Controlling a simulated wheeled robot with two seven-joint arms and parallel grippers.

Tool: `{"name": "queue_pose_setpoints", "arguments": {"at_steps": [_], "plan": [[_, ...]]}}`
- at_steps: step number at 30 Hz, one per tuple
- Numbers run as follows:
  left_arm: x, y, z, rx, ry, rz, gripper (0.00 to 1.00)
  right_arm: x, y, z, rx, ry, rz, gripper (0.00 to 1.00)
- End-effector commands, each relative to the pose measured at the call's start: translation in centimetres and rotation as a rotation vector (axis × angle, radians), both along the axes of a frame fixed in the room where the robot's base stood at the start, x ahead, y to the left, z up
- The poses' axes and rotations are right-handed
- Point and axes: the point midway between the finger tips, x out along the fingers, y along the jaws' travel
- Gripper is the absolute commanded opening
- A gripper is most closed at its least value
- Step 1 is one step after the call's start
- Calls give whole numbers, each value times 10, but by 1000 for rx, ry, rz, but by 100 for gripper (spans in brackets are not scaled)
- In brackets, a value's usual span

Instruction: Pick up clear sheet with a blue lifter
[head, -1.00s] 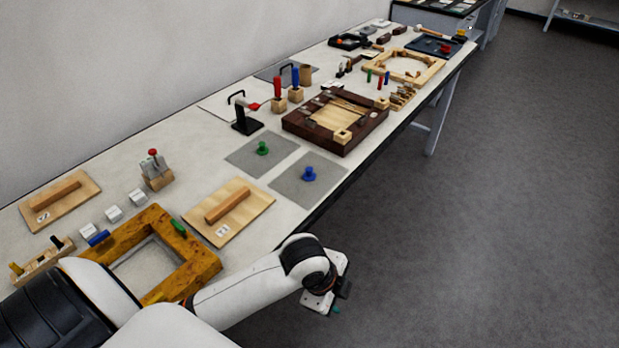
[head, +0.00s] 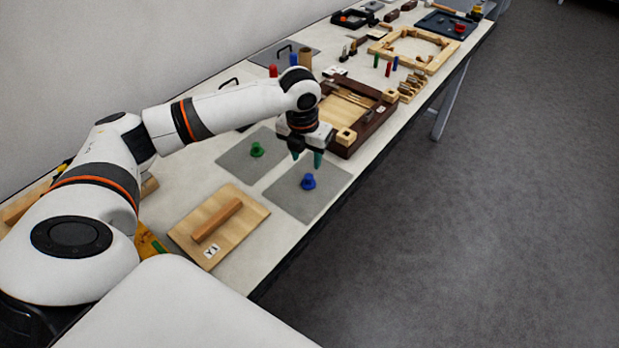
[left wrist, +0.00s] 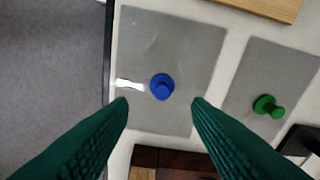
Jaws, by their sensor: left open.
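The clear sheet (head: 322,200) lies flat on the table near its front edge and looks grey and see-through. Its blue lifter (head: 308,182) stands up from the middle of it. In the left wrist view the sheet (left wrist: 160,30) carries a bright glare patch, and the blue lifter (left wrist: 162,87) shows between the fingers. My left gripper (head: 307,160) is open and empty, pointing down above the lifter and apart from it. Its green fingertips also show in the left wrist view (left wrist: 160,104), one on each side of the lifter. My right gripper is not in view.
A second grey sheet with a green lifter (head: 257,149) lies beside the first. A wooden board with a bar handle (head: 205,245) lies nearer. A dark wooden frame (head: 372,122) stands just beyond the sheets. The floor is clear at right.

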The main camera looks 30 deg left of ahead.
Motion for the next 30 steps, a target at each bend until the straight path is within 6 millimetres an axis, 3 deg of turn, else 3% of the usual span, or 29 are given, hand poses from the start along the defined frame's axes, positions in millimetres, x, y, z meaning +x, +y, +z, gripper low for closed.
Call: {"name": "queue_pose_setpoints", "arguments": {"at_steps": [3, 11, 19, 28, 30], "plan": [[2, 0, -18, 0, 2, 2, 45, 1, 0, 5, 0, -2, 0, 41], [5, 0, -38, 0, 1, 1, 45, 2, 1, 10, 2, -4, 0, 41], [10, 1, -77, 0, 1, 2, 45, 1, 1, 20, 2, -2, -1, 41], [12, 1, -83, 0, -3, 1, 45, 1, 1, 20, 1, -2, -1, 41], [12, 1, -82, 0, -2, 1, 33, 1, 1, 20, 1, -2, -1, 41]]}}
